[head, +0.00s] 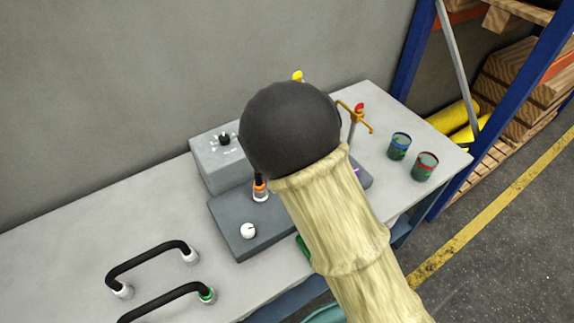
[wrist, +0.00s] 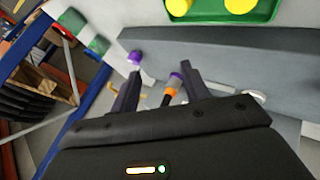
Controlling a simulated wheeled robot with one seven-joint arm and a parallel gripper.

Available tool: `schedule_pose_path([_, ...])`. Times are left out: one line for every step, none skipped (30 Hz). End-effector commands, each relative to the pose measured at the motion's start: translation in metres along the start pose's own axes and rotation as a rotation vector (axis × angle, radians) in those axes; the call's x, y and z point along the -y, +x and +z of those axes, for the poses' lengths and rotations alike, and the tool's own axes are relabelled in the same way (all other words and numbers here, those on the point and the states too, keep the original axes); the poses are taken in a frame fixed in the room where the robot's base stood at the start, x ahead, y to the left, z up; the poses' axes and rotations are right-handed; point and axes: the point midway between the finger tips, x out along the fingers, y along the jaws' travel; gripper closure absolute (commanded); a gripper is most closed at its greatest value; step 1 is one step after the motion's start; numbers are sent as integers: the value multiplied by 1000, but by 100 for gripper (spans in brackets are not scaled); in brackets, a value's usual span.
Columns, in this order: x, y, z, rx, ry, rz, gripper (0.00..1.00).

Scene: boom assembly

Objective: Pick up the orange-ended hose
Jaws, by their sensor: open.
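The orange-ended hose shows one orange end with a black stub (head: 260,188) standing on a dark grey box, beside my arm in the head view. The rest of it is hidden behind my arm. In the wrist view an orange end (wrist: 171,93) of it appears between the fingers of my gripper (wrist: 161,70). The fingers are apart and I see nothing clamped. The black hose below the orange end is mostly cut off by the gripper body. In the head view my gripper is hidden behind my dark wrist and beige arm.
The dark grey box (head: 232,228) has a white knob (head: 248,231). A light grey box (head: 211,167) stands behind it. White-ended (head: 150,252) and green-ended (head: 165,300) hoses lie left. Two cans (head: 399,146) (head: 425,166) stand right. Purple fittings (wrist: 135,57) are near the fingers.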

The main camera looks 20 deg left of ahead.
Motion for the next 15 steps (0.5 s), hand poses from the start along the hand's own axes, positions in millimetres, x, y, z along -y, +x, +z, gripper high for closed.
schedule_pose_path([12,4,-3,-34,-71,39,54])
schedule_pose_path([16,4,-6,-56,-109,68,54])
schedule_pose_path([21,5,-11,-86,-161,106,54])
schedule_pose_path([24,4,-14,-111,-199,136,54])
schedule_pose_path([28,4,-18,-136,-239,167,54])
schedule_pose_path([33,2,-23,-171,-291,210,54])
schedule_pose_path([37,0,-27,-198,-330,242,54])
schedule_pose_path([40,-2,-32,-227,-370,276,54])
schedule_pose_path([46,-7,-38,-268,-423,322,54])
schedule_pose_path([50,-10,-43,-299,-461,358,54])
schedule_pose_path([54,-15,-48,-330,-501,394,54])
schedule_pose_path([60,-21,-54,-373,-550,444,54])
schedule_pose_path([65,-26,-59,-405,-585,479,54])
schedule_pose_path([69,-32,-63,-436,-617,513,54])
schedule_pose_path([74,-40,-69,-473,-655,556,54])
